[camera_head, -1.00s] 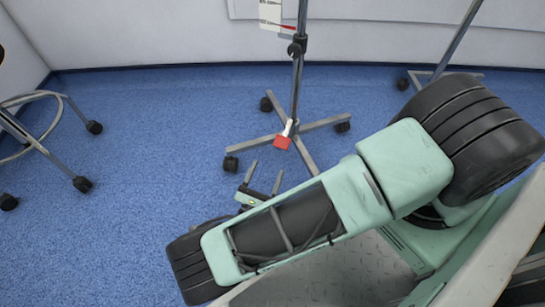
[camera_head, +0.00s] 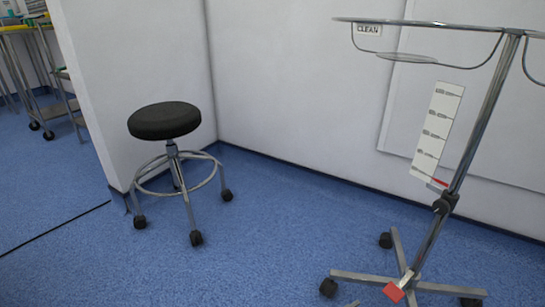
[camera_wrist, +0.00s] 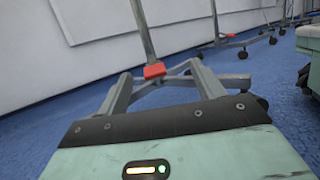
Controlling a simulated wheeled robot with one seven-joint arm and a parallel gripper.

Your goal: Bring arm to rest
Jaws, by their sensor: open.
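My gripper (camera_wrist: 160,75) shows in the wrist view with its two grey fingers spread apart and nothing held between them. Past the fingers is the wheeled base of a metal stand, with a red pedal (camera_wrist: 154,71) that appears between the fingertips. In the head view my arm is almost entirely out of the picture; only a small grey tip shows at the bottom edge, left of the red pedal (camera_head: 394,292).
A metal stand (camera_head: 480,110) on castors holds a round top at the right. A black stool (camera_head: 165,121) on castors stands near the wall corner. Trolleys (camera_head: 62,85) are at the far left. Blue floor (camera_head: 260,240) is open between stool and stand.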

